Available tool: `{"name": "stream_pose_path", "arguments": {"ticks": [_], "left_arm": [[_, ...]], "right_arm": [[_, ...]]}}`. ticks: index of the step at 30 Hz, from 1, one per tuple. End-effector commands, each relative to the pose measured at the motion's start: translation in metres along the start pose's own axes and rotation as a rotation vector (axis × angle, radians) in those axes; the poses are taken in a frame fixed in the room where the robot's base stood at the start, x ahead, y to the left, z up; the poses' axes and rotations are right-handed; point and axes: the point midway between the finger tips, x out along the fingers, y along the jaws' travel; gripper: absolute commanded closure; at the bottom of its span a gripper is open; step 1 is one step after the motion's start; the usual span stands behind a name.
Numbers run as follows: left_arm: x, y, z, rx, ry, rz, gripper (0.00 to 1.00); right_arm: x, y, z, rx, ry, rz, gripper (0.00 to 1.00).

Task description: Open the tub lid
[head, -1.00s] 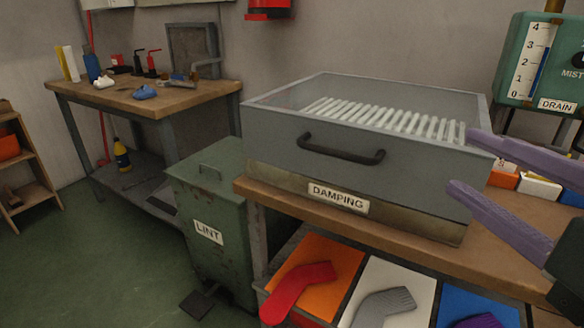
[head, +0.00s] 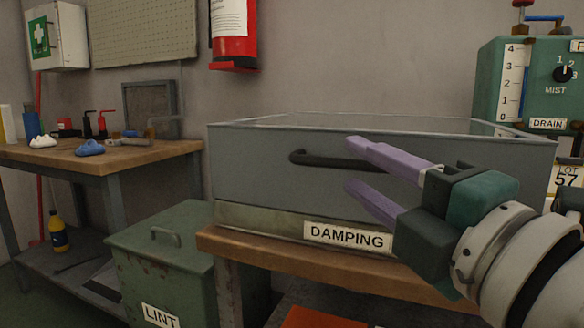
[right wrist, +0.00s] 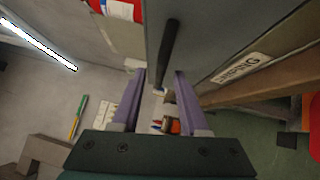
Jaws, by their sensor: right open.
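The tub (head: 255,222), labelled DAMPING, stands on a wooden bench. Its grey lid (head: 245,165) is a box-like hood with a clear top, and it sits down on the base. A black bar handle (head: 325,160) runs across the lid's front; my right gripper's upper finger hides part of it. My right gripper (head: 352,165) is open and empty, with purple fingers, in front of the handle. In the right wrist view the handle (right wrist: 168,55) lines up with the gap between the fingertips (right wrist: 158,72); I cannot tell whether it is between them. My left gripper is out of view.
A green LINT bin (head: 180,255) stands left of the bench (head: 335,268). A workbench (head: 100,155) with small items is farther left. A green DRAIN and MIST unit (head: 545,90) stands behind right. A fire extinguisher (head: 233,40) hangs on the back wall.

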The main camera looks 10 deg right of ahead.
Motion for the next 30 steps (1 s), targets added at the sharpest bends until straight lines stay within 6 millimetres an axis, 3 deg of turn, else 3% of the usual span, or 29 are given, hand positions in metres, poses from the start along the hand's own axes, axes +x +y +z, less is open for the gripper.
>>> {"name": "stream_pose_path", "arguments": {"ticks": [6,17,28,30], "left_arm": [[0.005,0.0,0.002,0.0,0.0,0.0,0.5],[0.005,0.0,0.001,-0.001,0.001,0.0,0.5],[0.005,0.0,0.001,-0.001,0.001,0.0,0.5],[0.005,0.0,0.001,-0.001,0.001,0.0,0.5]], "right_arm": [[0.024,-0.001,0.0,0.002,0.0,0.0,0.56],[0.029,0.0,0.0,0.002,0.0,-0.002,0.56],[0.029,0.0,0.0,0.002,0.0,-0.002,0.96],[0.029,0.0,0.0,0.002,0.0,-0.002,1.0]]}}
